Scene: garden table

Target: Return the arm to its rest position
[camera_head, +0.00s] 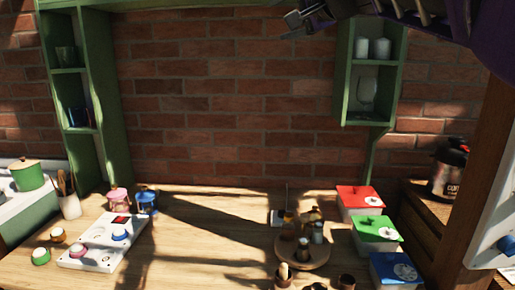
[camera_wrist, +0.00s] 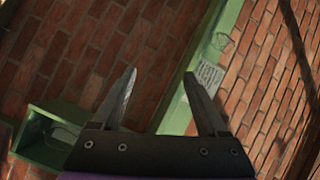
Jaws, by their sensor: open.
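My gripper (camera_wrist: 160,95) is open and empty in the wrist view, with its two fingers well apart. Beyond the fingers are the brick wall (camera_wrist: 75,50) and a green frame post, both tilted in that view. In the head view, my gripper (camera_head: 290,24) shows at the top edge, in front of the brick wall and high above the wooden table (camera_head: 190,225). It touches nothing that I can see. Part of my arm fills the top right corner of the head view.
A green shelf unit (camera_head: 84,100) stands at left and a green wall shelf (camera_head: 343,80) hangs at right near my arm. The table holds a white board (camera_head: 92,258), a round tray (camera_head: 318,260), and red (camera_head: 352,200), green (camera_head: 371,246) and blue lidded boxes. A wooden post (camera_head: 487,175) stands at right.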

